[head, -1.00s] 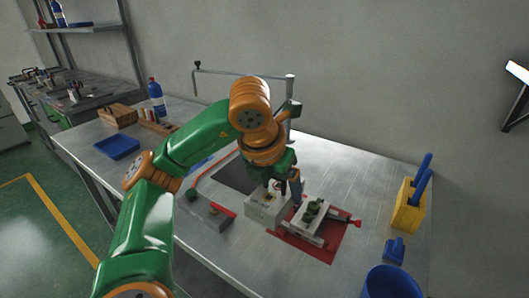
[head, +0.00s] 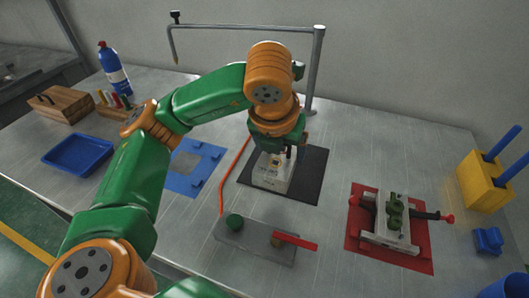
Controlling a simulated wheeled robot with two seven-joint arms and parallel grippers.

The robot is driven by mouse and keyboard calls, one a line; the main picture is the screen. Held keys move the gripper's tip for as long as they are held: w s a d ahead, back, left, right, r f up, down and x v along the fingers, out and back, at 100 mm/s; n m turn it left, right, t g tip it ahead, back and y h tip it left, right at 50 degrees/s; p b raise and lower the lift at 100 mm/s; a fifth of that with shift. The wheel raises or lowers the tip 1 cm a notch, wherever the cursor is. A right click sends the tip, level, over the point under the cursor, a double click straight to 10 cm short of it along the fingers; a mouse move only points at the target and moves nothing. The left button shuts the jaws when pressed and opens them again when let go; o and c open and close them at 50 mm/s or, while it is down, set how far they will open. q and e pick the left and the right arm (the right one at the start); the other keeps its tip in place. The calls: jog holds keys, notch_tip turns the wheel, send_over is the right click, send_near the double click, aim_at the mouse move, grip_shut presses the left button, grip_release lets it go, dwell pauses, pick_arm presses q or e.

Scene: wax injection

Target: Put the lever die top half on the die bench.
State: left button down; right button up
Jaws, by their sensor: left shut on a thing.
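The lever die top half (head: 270,178) is a pale grey block with a label, over the dark mat (head: 309,185) at the middle of the bench. My left gripper (head: 284,151) reaches down from above and is shut on it. I cannot tell whether the block touches the mat. On the red mat (head: 417,263) at right sits a grey fixture (head: 378,236) with green lever-shaped pieces (head: 396,213) and a dark, red-tipped handle. My right gripper is not in view. The task's die bench is not marked by name.
A grey plate (head: 252,246) with a green knob and red handle lies in front. A blue mat (head: 204,158), blue tray (head: 79,154), wooden box (head: 62,104) and blue bottle (head: 115,70) are left. A yellow holder (head: 482,183) is right. A metal post (head: 317,70) stands behind.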

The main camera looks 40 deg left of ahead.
pick_arm(q)
jog(key=w+a+f, duration=0.4)
jog(key=a+f, duration=0.1)
jog(key=w+a+f, duration=0.2)
jog(key=a+f, duration=0.1)
jog(key=shift+a, duration=0.2)
jog(key=p+x, duration=0.1)
jog(key=x, duration=0.2)
jog(key=shift+s+f+p, duration=0.3)
jog(key=shift+p, duration=0.1)
jog(key=shift+f, duration=0.2)
jog(key=shift+f+b, duration=0.1)
jog(key=shift+b, duration=0.2)
grip_release()
jog(key=shift+s, duration=0.1)
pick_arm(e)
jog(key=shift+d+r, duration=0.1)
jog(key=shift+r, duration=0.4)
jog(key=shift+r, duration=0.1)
